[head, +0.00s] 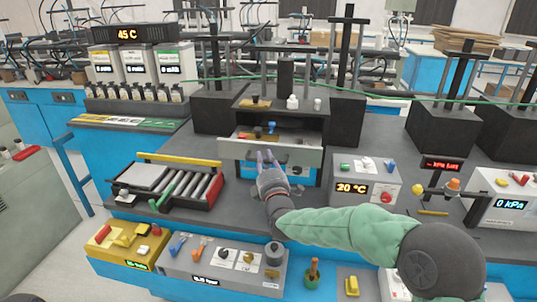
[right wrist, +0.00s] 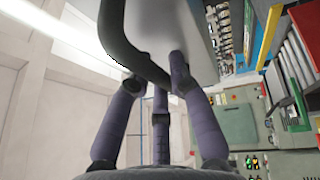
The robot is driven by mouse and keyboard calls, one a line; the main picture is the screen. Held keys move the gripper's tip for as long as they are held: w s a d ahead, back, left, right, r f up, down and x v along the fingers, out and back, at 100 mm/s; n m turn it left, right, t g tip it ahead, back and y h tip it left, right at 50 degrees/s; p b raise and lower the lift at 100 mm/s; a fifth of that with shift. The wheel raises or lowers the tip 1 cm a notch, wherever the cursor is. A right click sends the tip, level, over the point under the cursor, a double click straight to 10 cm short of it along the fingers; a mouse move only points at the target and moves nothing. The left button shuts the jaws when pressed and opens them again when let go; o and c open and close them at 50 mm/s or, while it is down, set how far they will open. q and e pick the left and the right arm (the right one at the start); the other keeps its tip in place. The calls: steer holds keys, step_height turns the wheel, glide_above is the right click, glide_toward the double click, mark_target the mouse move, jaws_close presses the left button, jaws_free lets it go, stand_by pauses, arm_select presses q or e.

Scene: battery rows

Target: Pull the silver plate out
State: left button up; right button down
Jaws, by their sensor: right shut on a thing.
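The silver plate (head: 306,159) is the wide pale front of a dark box-like unit at the centre of the bench, seen in the head view. My right gripper (head: 266,157) reaches it from the front and covers part of its middle. In the right wrist view, the gripper's purple-grey fingers (right wrist: 150,85) are closed around a dark curved handle (right wrist: 117,35), beside the plate's grey surface (right wrist: 190,28). Exact finger contact is partly hidden. My left gripper is not in view.
Small coloured parts (head: 271,127) lie behind the plate's top edge. A roller conveyor (head: 195,187) stands to the left and a 20 °C box (head: 352,173) to the right. Control boxes (head: 220,262) line the front. A green cable (head: 400,96) crosses behind.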

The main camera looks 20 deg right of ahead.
steer(key=shift+s+a+f, duration=0.1)
steer(key=shift+s, duration=0.1)
steer(key=c, duration=1.1)
jaws_free()
steer(key=v, duration=1.2)
